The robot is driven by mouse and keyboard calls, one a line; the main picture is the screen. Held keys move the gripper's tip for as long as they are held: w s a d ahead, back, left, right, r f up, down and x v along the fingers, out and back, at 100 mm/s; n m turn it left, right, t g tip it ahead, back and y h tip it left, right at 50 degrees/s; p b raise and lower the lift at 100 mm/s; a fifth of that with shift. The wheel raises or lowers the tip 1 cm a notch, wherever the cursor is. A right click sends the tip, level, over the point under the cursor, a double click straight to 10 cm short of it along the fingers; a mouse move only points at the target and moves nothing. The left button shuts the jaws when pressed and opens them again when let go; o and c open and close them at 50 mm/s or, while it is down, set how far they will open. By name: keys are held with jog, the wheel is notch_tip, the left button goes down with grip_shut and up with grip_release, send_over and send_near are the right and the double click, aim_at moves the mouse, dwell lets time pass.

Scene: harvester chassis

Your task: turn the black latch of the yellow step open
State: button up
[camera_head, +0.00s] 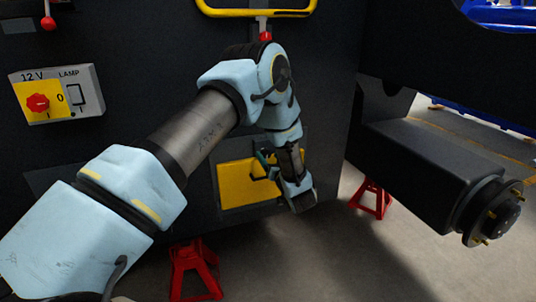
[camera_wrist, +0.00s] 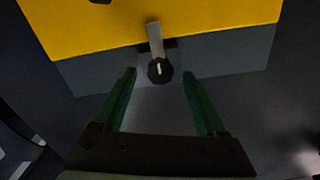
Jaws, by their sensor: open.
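The yellow step (camera_head: 235,190) is a yellow panel low on the dark chassis wall in the head view. It fills the top of the wrist view (camera_wrist: 110,22), with a grey strip below it. The black latch (camera_wrist: 160,71) is a round dark knob with a pale upright mark, just below a light metal bar that reaches onto the yellow panel. My gripper (camera_wrist: 159,78) has two green fingers, open, one on each side of the knob with visible gaps. In the head view my arm covers part of the step, and I cannot make out the latch there.
A yellow handle bar (camera_head: 257,12) is above my arm. A lamp switch box (camera_head: 58,93) with a red knob is at left. Red stands (camera_head: 193,270) are on the floor below. A black axle beam (camera_head: 420,172) juts out at right.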

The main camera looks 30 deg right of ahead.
jog(key=shift+w, duration=0.75)
jog(key=shift+c, duration=0.3)
grip_shut()
